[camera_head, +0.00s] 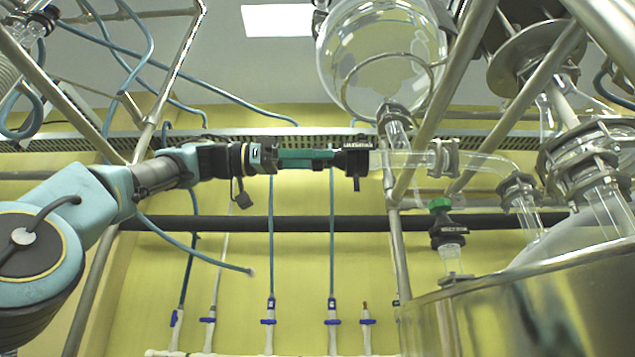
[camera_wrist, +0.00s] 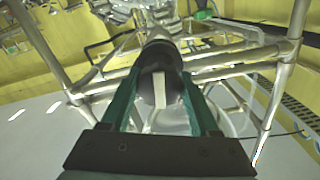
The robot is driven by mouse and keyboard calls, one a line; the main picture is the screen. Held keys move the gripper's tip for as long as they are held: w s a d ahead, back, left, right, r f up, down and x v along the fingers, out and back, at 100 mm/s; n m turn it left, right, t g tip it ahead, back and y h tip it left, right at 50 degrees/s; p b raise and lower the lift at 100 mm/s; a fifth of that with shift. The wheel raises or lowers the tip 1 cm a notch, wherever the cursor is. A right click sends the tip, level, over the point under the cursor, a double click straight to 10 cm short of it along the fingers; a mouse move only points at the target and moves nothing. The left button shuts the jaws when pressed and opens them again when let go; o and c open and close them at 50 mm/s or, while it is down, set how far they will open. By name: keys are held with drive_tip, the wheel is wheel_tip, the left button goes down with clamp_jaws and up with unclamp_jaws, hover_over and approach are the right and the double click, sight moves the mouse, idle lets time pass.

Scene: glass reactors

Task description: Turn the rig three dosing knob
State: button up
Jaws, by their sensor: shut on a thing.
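The black dosing knob (camera_head: 354,162) sits at the left end of a horizontal glass side tube (camera_head: 408,160), below a round glass vessel (camera_head: 382,62). My gripper (camera_head: 334,157) reaches it level from the left, its green fingers shut on the knob. In the wrist view the dark knob (camera_wrist: 157,62) lies between the two green fingers of my gripper (camera_wrist: 161,76), with a pale strip across its face. The fingers hide part of the knob's sides. No rig number is readable.
Steel frame poles (camera_head: 396,235) stand close to the knob. A green-capped valve (camera_head: 440,207) is lower right, and a large metal-rimmed vessel (camera_head: 520,310) fills the bottom right. Blue-handled taps (camera_head: 268,322) line the yellow wall. Blue hoses hang around my arm.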

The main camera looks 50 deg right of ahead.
drive_tip(key=shift+f+m, duration=0.15)
drive_tip(key=shift+m, duration=0.25)
drive_tip(key=o, duration=1.4)
drive_tip(key=shift+w, duration=0.1)
drive_tip(key=v, duration=1)
drive_tip(key=shift+w+a, duration=0.25)
